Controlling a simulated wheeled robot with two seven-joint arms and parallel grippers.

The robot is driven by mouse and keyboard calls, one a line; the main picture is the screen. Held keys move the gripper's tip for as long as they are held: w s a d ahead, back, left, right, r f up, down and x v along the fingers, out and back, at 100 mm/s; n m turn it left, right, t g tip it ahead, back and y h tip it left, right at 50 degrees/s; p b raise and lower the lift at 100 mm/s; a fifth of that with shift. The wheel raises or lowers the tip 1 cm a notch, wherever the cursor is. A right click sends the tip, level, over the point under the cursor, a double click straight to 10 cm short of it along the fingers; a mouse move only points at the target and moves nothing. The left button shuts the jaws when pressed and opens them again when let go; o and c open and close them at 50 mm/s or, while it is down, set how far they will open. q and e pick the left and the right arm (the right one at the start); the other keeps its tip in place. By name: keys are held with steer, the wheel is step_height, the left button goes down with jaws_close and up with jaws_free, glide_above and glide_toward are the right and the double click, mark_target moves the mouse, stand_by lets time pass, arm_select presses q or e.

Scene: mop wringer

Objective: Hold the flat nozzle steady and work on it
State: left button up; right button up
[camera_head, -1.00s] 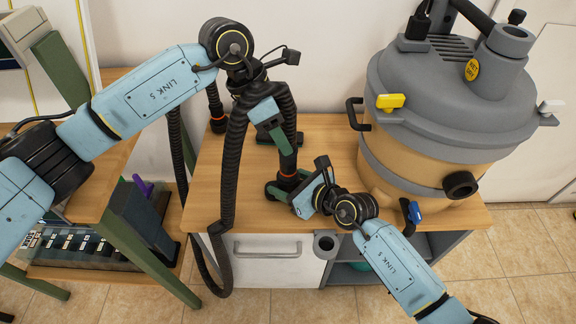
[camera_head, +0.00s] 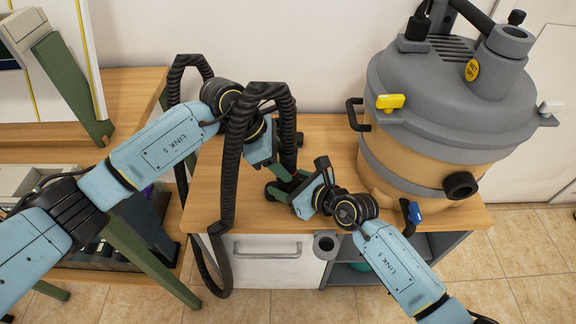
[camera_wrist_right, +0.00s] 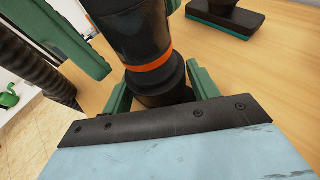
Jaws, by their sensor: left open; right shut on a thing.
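My right gripper (camera_head: 290,193) is low over the cabinet top. In the right wrist view its green fingers (camera_wrist_right: 160,92) are shut around a black cylinder with an orange ring (camera_wrist_right: 150,64). Its lower end is hidden, so I cannot tell whether it is the flat nozzle's neck. A black wide-footed nozzle with a green underside (camera_wrist_right: 228,18) stands apart on the wood behind. My left gripper (camera_head: 282,170) is open, just above and beside my right one. One green left finger (camera_wrist_right: 62,38) shows close to the cylinder in the wrist view. The left gripper's contact with it is unclear.
The black ribbed hose (camera_head: 232,150) arches in front of my left wrist and hangs over the cabinet's front edge. The vacuum drum (camera_head: 430,150) stands at the right of the cabinet top (camera_head: 205,190). A wooden bench (camera_head: 140,85) is at left.

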mark_target(288, 149)
arm_select(q)
steer(key=shift+x, duration=0.95)
steer(key=shift+r, duration=0.1)
steer(key=c, duration=0.8)
steer(key=shift+r, duration=0.3)
steer(key=shift+r, duration=2.65)
arm_select(e)
steer(key=o, duration=1.1)
steer(key=shift+d, duration=0.1)
steer(key=v, duration=1.2)
